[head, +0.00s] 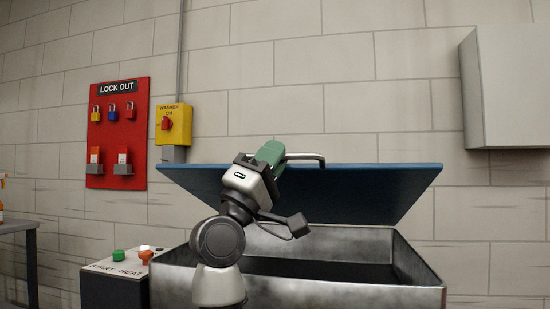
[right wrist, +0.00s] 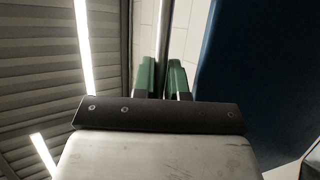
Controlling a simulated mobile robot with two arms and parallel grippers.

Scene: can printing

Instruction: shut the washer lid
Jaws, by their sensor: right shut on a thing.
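The blue washer lid (head: 350,190) stands tilted open above the grey metal washer tub (head: 310,290), whose dark inside shows. A metal bar handle (head: 308,156) runs along the lid's upper edge. My right gripper (head: 271,153), with green fingers, is at the left end of this handle and shut on it. In the right wrist view the green fingers (right wrist: 161,78) stand on either side of the thin bar (right wrist: 162,45), and the lid (right wrist: 240,85) fills the right side. My left gripper is not in view.
A control box (head: 115,285) with a green and an orange button stands left of the tub. A red lock-out board (head: 118,140) and a yellow washer switch (head: 174,125) hang on the wall. A grey cabinet (head: 510,90) is at the upper right.

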